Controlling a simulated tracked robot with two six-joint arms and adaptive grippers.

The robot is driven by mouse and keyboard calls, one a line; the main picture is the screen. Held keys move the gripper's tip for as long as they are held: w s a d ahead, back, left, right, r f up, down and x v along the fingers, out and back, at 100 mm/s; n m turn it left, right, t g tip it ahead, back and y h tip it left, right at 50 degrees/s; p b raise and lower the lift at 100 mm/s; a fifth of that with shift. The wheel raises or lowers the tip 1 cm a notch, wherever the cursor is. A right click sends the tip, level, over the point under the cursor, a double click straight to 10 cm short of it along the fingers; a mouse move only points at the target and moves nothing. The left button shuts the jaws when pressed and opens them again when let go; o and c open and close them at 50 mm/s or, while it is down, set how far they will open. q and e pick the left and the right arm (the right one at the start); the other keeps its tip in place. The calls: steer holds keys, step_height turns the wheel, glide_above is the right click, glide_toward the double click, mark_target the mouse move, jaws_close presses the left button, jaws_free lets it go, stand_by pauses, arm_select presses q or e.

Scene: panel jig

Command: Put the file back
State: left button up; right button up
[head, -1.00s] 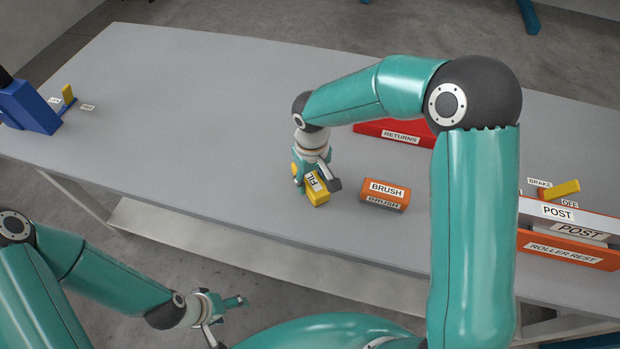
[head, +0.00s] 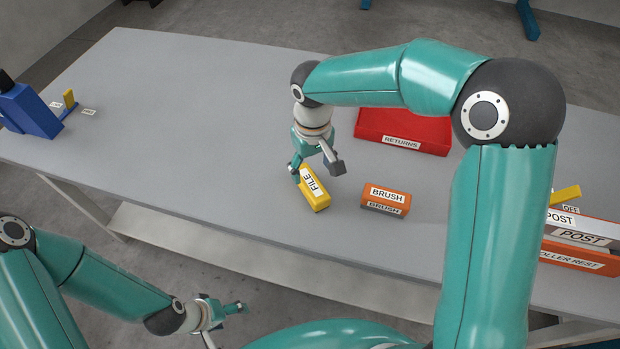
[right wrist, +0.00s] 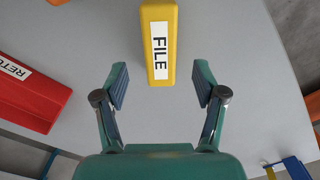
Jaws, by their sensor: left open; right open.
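The yellow file block (head: 314,188), labelled FILE, lies on the grey table to the left of the orange brush block. My right gripper (head: 316,171) is open just above and behind the file, not holding it. In the right wrist view the file (right wrist: 160,68) lies beyond the two spread fingers, its near end between the fingertips (right wrist: 160,85) in the picture. My left gripper (head: 222,321) is open and empty in front of the table's near edge, at the lower left.
The orange brush block (head: 385,198) is close to the right of the file. A red RETURNS tray (head: 404,130) stands behind it. An orange roller rest (head: 570,256) with a POST piece (head: 582,237) is at the right. A blue device (head: 30,110) is far left. The left-middle table is clear.

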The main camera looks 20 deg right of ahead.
mark_target(312, 184)
step_height(312, 184, up, 5)
stand_by(0.7)
